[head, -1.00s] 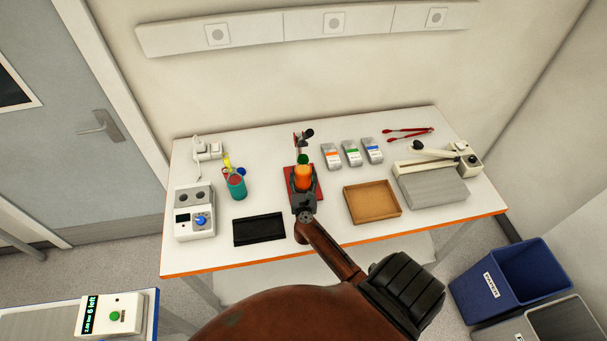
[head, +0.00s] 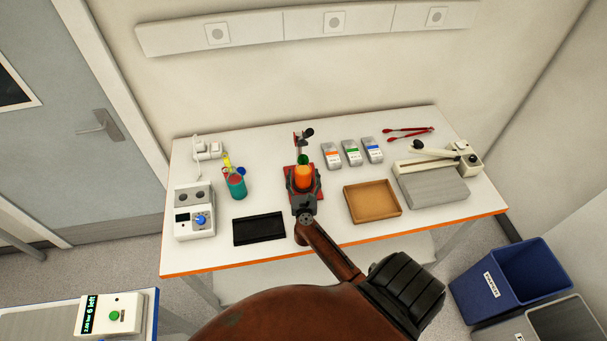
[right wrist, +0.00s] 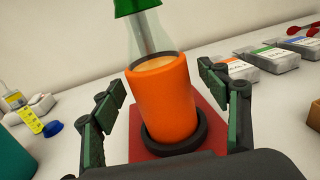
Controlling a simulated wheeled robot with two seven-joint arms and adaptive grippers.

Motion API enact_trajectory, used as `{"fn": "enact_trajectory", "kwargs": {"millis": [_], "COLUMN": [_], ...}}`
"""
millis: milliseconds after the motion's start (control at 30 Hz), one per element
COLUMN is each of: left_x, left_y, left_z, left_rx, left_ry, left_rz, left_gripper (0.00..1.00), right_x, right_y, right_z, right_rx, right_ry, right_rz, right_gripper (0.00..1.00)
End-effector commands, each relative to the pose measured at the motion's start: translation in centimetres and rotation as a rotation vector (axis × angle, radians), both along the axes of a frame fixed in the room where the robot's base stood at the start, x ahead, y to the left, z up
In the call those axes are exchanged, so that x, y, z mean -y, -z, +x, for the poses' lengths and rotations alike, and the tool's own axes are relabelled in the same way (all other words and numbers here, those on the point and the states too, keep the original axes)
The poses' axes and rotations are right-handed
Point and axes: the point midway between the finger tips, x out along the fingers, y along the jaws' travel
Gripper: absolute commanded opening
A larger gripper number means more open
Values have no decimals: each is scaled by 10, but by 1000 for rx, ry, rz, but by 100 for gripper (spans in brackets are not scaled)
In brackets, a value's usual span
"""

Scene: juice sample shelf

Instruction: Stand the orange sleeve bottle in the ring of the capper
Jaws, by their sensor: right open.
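The orange sleeve bottle (head: 303,176) stands upright on the red base of the capper (head: 291,185). In the right wrist view the bottle (right wrist: 163,103) sits inside the capper's dark ring (right wrist: 176,137), with the green capper head (right wrist: 137,6) above it. My right gripper (head: 303,183) is open around the bottle. In the right wrist view its fingers (right wrist: 160,95) stand apart on both sides, with a gap between each pad and the sleeve. My left gripper is not in view.
A brown tray (head: 372,201) lies right of the capper and a black tray (head: 259,229) left of it. A teal cup (head: 236,185) and a white device (head: 194,211) stand further left. Three labelled packs (head: 351,153) lie behind to the right.

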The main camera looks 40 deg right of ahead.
Motion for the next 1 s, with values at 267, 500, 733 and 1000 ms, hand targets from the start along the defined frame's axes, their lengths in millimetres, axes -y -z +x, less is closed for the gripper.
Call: {"fn": "enact_trajectory", "kwargs": {"millis": [267, 500, 733, 1000], "left_x": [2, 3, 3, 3], "left_y": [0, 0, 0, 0], "left_z": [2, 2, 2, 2], "left_rx": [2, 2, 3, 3], "left_ry": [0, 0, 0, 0], "left_rz": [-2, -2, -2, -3], "left_gripper": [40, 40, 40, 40], "right_x": [-35, -63, -75, -77], "right_y": [1, 0, -1, -3], "right_z": [-40, -73, -85, -84], "right_rx": [-1, -1, 1, -1], "right_ry": [1, 1, 1, -10], "right_rz": [5, 2, 0, -14], "right_gripper": [68, 68, 68, 68]}}
